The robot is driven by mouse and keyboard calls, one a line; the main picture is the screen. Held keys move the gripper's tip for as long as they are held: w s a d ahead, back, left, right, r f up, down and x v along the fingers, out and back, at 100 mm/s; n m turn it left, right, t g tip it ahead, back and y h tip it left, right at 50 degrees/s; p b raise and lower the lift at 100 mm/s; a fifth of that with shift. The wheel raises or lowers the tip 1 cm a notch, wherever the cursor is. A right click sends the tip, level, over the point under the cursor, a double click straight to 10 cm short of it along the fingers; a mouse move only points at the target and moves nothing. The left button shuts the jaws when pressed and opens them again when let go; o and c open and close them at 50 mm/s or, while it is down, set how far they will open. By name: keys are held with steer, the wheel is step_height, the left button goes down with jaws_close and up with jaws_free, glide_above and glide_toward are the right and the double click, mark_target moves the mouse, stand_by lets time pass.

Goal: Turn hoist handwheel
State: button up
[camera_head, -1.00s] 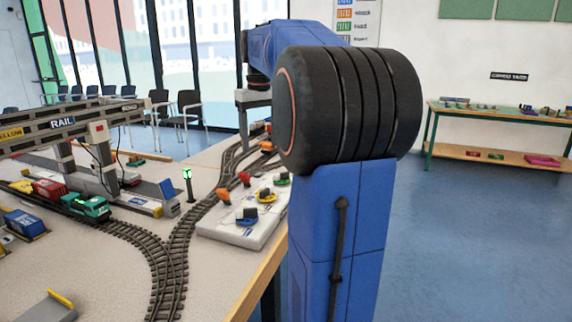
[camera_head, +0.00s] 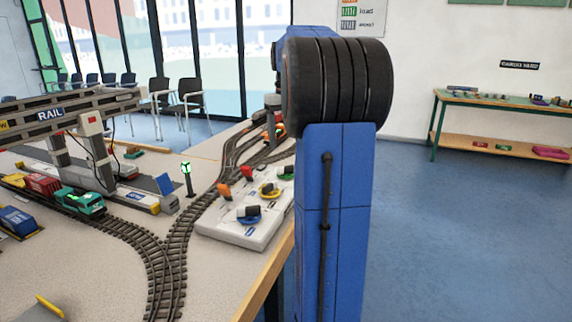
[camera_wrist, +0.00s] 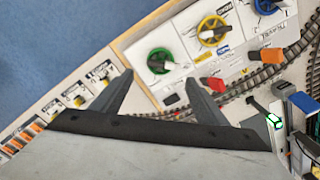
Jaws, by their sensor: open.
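A pale control panel on the table holds three handwheels. In the wrist view they are a green handwheel (camera_wrist: 161,61), a yellow handwheel (camera_wrist: 212,31) and a blue handwheel (camera_wrist: 266,6) cut off by the top edge. I cannot read which label says hoist. My gripper (camera_wrist: 160,78) is open and empty, its fingertips on either side of the near side of the green handwheel; I cannot tell the height gap. In the head view the blue handwheel (camera_head: 249,215) and yellow handwheel (camera_head: 269,191) show, the green handwheel (camera_head: 286,173) is partly behind my arm, and my gripper is hidden.
Orange-red levers (camera_wrist: 211,84) stand along the panel's track side. A track (camera_head: 172,255), a green signal post (camera_head: 187,178) and the gantry crane (camera_head: 95,155) lie left of it. A strip of small labelled parts (camera_wrist: 75,95) shows in the wrist view. Open floor (camera_head: 460,230) lies right.

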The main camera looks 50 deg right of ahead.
step_height(320, 180, down, 9)
steer(key=shift+f, duration=0.1)
stand_by(0.3)
steer(key=c, duration=1.1)
